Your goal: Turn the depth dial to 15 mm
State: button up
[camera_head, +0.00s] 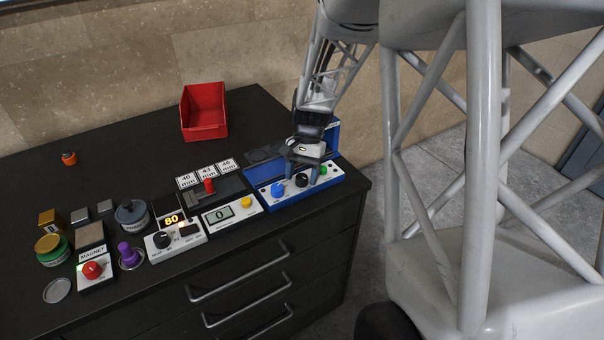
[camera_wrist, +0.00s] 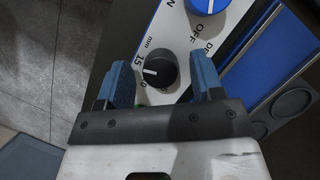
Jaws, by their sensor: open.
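The black depth dial (camera_wrist: 160,70) sits on the white top of the blue press unit (camera_head: 333,182). Its white pointer faces left in the wrist view, close to the "15" mark and slightly below it; another number ending in 0 is partly hidden. The dial also shows in the head view (camera_head: 302,181). My gripper (camera_wrist: 161,82) is open, with one blue finger on each side of the dial. I cannot tell whether the fingers touch it. In the head view my gripper (camera_head: 303,168) is low over the unit, pointing down.
A blue knob (camera_head: 278,189) marked OFF and a green button (camera_head: 323,170) flank the dial. To the left stand a display box (camera_head: 219,214) reading 0, a heater-like box (camera_head: 174,242) reading 80, and a red-handled slider (camera_head: 209,186). A red bin (camera_head: 204,112) stands behind.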

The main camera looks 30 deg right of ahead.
jog(key=v, duration=0.7)
jog(key=shift+r, duration=0.35)
jog(key=shift+w, duration=0.1)
dwell(0.5)
jog(key=s+a+r+n+t+h, duration=0.2)
jog(key=s+a+r+n, duration=0.3)
jog(key=s+a, duration=0.4)
jog(key=s+a+r+n+t+h, duration=0.1)
jog(key=s+a+r+n+t, duration=0.2)
jog(key=s+a, duration=0.7)
jog(key=shift+s+a+r+n+h, duration=0.25)
jog(key=shift+s+r+n+h, duration=0.15)
jog(key=shift+s+r+n, duration=1.05)
jog(key=shift+s+f+m, duration=0.2)
jog(key=shift+s+m, duration=0.05)
jog(key=shift+m, duration=0.2)
